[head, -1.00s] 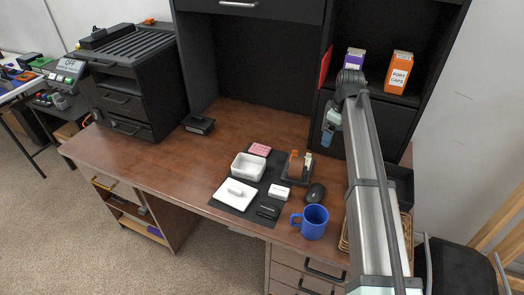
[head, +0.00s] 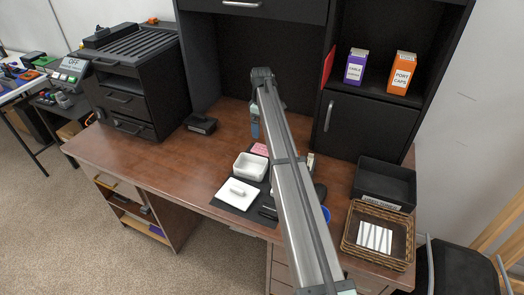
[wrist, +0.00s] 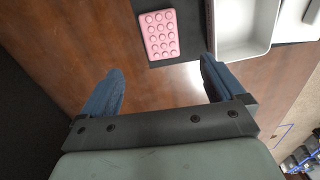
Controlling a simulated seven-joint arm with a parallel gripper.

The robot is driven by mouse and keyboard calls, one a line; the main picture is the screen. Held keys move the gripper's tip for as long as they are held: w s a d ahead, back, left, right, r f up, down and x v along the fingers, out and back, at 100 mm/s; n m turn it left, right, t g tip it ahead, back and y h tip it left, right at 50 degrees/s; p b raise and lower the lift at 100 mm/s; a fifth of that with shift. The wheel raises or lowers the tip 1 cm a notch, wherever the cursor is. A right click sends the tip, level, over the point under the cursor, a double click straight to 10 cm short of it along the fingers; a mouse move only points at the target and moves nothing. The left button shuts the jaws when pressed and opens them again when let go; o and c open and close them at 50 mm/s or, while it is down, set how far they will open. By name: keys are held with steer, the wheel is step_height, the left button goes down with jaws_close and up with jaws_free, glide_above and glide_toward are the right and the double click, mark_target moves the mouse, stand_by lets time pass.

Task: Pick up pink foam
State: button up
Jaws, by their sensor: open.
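The pink foam (head: 260,149) is a small flat pad with rows of round bumps. It lies at the back edge of the dark mat, behind the white open box (head: 250,167). In the wrist view the pink foam (wrist: 159,35) is beyond my fingertips, between them sideways and nearer the right finger. My gripper (wrist: 158,80) is open and empty, with blue fingers spread apart. In the head view my gripper (head: 255,125) hangs above the desk, a little behind the foam. The foam is not touched by the fingers.
The white box (wrist: 245,28) stands close beside the foam. A white lid (head: 237,194) lies on the mat (head: 222,203). My arm hides much of the mat's right side. A black tray (head: 385,182) and a wicker basket (head: 352,238) stand at right. The desk left of the mat is clear.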

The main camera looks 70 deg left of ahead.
mark_target(261, 148)
step_height(261, 148, down, 11)
steer(key=shift+s+r, duration=0.1)
steer(key=shift+r, duration=0.05)
stand_by(0.4)
steer(key=c, duration=1.1)
steer(key=shift+r, duration=0.15)
step_height(261, 148, up, 10)
steer(key=shift+f, duration=0.1)
